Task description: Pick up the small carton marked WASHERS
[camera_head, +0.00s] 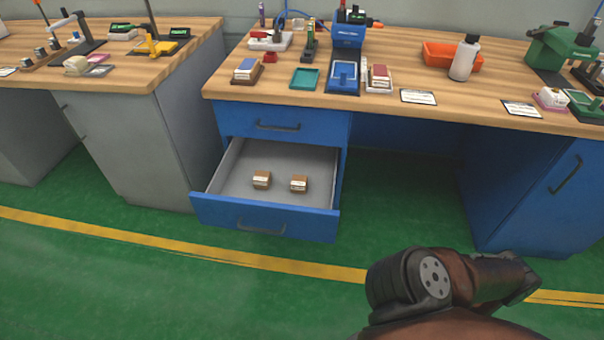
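Two small brown cartons with pale labels lie in an open blue drawer (265,219) under the workbench. The left carton (262,180) and the right carton (299,184) sit apart on the drawer's grey floor. Their labels are too small to read, so I cannot tell which one is marked WASHERS. Part of one of my arms shows at the lower right, well away from the drawer, with no gripper fingers visible. Neither gripper is in view.
The upper blue drawer (280,125) is closed. The wooden bench top (430,118) carries a blue device (348,30), an orange bin (440,54), a white bottle (464,60) and a green tray (305,79). Green floor (130,290) is open before the drawer.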

